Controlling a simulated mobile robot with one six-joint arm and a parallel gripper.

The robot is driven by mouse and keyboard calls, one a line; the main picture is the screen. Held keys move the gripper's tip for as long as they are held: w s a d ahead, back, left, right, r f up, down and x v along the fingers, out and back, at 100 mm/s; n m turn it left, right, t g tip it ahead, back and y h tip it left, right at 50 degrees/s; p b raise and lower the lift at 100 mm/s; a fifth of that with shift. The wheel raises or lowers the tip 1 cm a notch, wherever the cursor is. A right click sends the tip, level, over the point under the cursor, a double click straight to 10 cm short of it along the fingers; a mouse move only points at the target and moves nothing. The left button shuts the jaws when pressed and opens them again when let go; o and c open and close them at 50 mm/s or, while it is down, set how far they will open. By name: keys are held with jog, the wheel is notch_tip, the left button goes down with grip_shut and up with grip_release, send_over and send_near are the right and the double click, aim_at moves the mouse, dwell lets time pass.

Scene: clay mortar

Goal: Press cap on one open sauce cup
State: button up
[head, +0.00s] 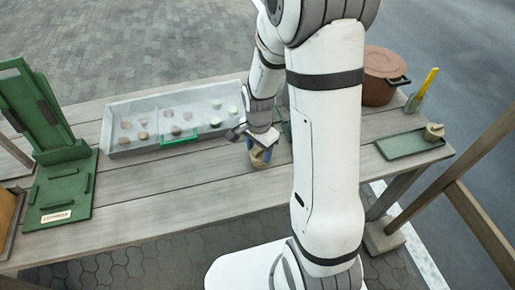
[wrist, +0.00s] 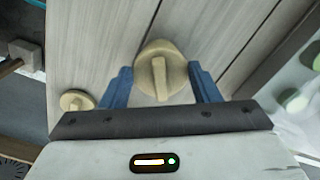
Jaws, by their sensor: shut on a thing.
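A round beige cap (wrist: 160,48) with a raised grip bar lies between the blue fingers of my gripper (wrist: 160,82) in the wrist view. My gripper (head: 261,152) is shut on it, low over the table's middle in the head view. The tan piece shows only partly there, between the fingers. I cannot tell whether a cup is under it. A second beige knobbed piece (head: 433,131) stands at the right end of the green tray (head: 398,147). It also shows at the left of the wrist view (wrist: 75,100).
A green stand (head: 60,185) is at the left. A brown pot (head: 382,78) is at the back right. The front table planks are clear.

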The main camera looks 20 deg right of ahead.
jog(key=shift+f, duration=0.1)
dwell(0.3)
jog(key=o, duration=1.4)
jog(key=shift+o, duration=0.2)
jog(key=shift+r+p, duration=2.2)
jog(key=shift+r, duration=0.85)
jog(key=shift+c, duration=0.4)
grip_shut()
jog(key=shift+f, duration=0.25)
